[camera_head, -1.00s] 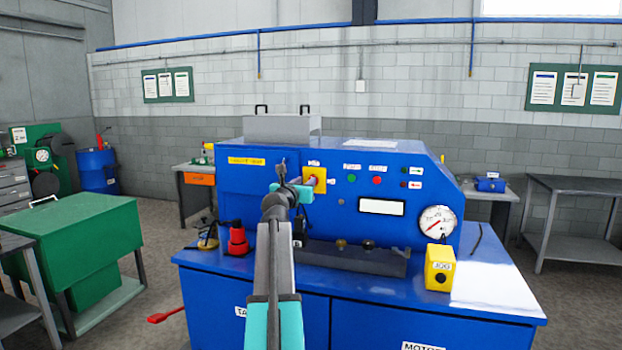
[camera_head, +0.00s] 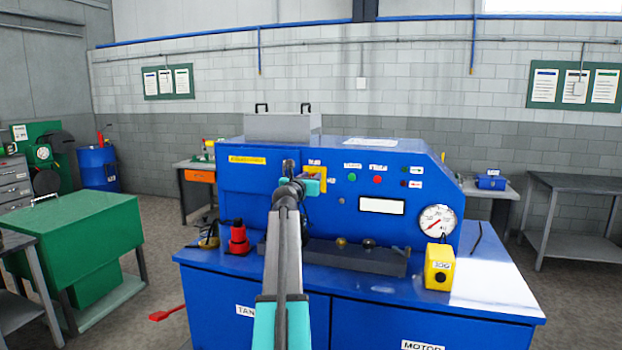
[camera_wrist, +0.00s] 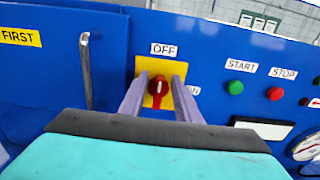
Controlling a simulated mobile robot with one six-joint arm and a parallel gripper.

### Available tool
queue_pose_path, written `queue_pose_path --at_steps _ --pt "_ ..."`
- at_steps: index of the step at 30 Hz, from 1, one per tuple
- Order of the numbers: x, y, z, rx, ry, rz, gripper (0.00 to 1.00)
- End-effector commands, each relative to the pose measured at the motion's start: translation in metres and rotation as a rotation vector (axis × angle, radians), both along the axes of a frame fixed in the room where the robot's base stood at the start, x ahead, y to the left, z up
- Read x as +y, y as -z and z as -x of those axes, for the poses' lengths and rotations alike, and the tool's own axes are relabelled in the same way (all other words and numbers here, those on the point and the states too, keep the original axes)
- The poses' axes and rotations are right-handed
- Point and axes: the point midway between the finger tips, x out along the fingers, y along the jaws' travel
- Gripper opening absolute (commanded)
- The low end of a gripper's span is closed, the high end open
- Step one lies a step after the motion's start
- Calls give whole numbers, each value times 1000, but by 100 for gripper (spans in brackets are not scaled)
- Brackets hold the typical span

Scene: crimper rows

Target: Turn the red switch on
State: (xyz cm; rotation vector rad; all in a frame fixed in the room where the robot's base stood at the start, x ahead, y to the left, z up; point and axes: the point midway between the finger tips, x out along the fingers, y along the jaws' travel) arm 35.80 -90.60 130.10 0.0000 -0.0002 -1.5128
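The red switch (camera_wrist: 158,90) is a rotary knob on a yellow plate (camera_wrist: 146,69) on the blue panel. Its handle stands about upright, toward the OFF label (camera_wrist: 164,49) above it. The ON label (camera_wrist: 193,90) is at its right, partly hidden by a finger. My gripper (camera_wrist: 159,79) is open, with one finger on each side of the knob and a visible gap to it. Whether a fingertip touches the plate I cannot tell. In the head view my gripper (camera_head: 314,180) covers much of the yellow plate (camera_head: 319,170) and hides the knob.
A metal handle (camera_wrist: 86,70) stands out from the panel left of the switch. A green START button (camera_wrist: 235,87) and a red STOP button (camera_wrist: 274,93) sit to the right. The gauge (camera_head: 437,219) and yellow box (camera_head: 439,267) are farther right.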

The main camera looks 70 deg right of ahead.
Motion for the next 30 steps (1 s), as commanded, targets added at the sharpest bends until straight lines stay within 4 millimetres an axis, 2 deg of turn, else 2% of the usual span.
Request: queue_pose_path --at_steps 3,8,9,20,30 --pt "0 0 0 0 0 0 30" --pt "0 0 1 0 1 0 3" --pt "0 0 1 0 1 0 0" --pt "0 0 2 -24 2 -1 0" --pt "-1 1 6 -184 2 -11 0"
